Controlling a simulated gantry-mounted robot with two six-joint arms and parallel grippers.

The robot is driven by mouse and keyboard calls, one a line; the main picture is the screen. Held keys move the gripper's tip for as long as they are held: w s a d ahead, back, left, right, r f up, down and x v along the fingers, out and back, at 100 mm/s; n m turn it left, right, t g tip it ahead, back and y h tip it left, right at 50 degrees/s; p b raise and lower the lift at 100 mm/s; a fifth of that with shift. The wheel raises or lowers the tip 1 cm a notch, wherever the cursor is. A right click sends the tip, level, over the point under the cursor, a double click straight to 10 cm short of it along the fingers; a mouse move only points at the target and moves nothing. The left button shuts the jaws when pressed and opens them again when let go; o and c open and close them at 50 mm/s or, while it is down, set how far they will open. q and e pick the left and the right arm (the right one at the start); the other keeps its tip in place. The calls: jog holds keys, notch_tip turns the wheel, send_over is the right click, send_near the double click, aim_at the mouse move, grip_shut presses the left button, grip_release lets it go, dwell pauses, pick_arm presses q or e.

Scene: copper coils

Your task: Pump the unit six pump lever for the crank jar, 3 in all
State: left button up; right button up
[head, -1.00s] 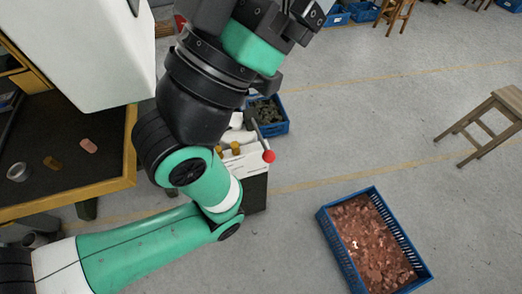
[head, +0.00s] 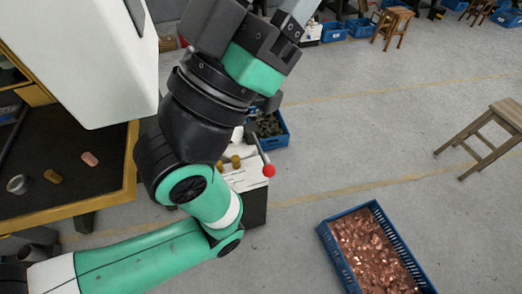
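A pump lever with a red ball knob (head: 268,170) rises from a white-topped unit (head: 245,180) behind my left arm. My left arm comes in from the lower left and bends upward in front of this unit. My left gripper (head: 300,10) is at the top edge, above and away from the red knob. Its fingertips are cut off or unclear, so I cannot tell whether it is open or shut. My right gripper is not in view. I cannot make out a crank jar or a unit number.
A blue crate of copper pieces (head: 325,232) stands on the floor at the lower right. A blue crate with dark pieces (head: 284,140) is behind the unit. A workbench (head: 75,207) is at left, a wooden stool (head: 480,135) at right.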

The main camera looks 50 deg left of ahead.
pick_arm(q)
grip_shut()
dwell(1.3)
